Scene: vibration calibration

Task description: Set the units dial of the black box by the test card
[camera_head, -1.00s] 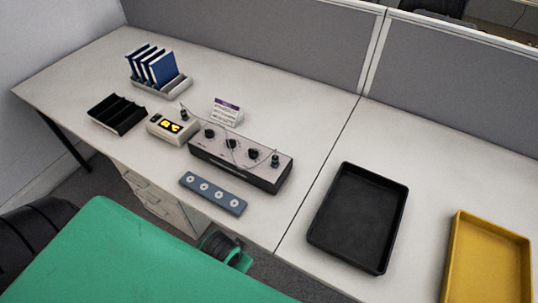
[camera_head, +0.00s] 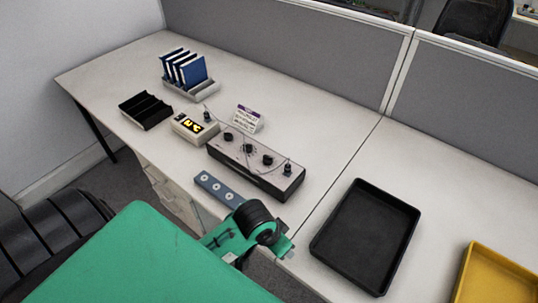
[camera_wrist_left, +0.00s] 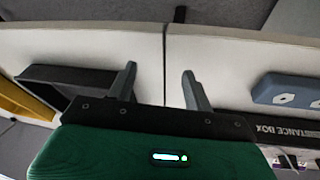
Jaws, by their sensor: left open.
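The black box (camera_head: 250,174) sits mid-desk in the head view, with a grey top and a row of dark knobs. I cannot read which knob is the units dial. Its front, lettered "...SISTANCE BOX" (camera_wrist_left: 288,130), shows at the right of the left wrist view. The white test card (camera_head: 248,120) with a purple header stands behind the box; its text is too small to read. My left gripper (camera_wrist_left: 158,88) is open and empty, its fingers apart over the desk. In the head view my green arm is at the desk's front edge, in front of the box. My right gripper is not in view.
A blue-grey strip with round holes (camera_head: 217,188) lies before the box. A black tray (camera_head: 366,237) and yellow tray (camera_head: 500,278) are right.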

